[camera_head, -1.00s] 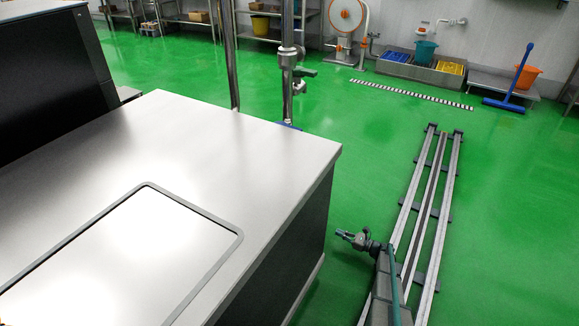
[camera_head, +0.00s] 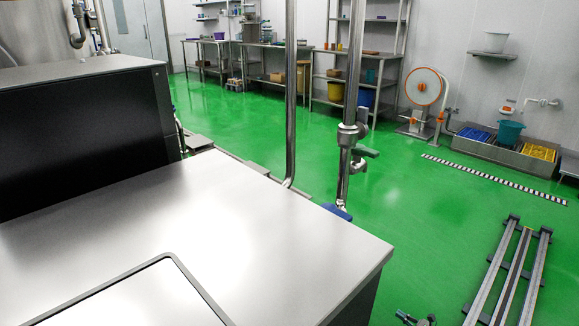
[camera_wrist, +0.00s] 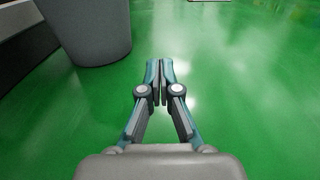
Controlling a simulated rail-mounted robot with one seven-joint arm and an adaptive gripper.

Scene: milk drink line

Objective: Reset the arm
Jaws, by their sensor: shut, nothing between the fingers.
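My gripper (camera_wrist: 160,72) shows in the wrist view with its two fingers together and nothing between them. It points out over the bare green floor. In the head view only a small part of my gripper (camera_head: 416,319) shows at the bottom edge, right of the steel-topped machine. The rest of my arm is out of that view.
The steel-topped machine (camera_head: 230,235) fills the lower left. Vertical steel pipes (camera_head: 348,150) stand behind it. Floor rails (camera_head: 508,275) lie at the right. A grey round container (camera_wrist: 88,32) stands left of my gripper. Green floor between is clear.

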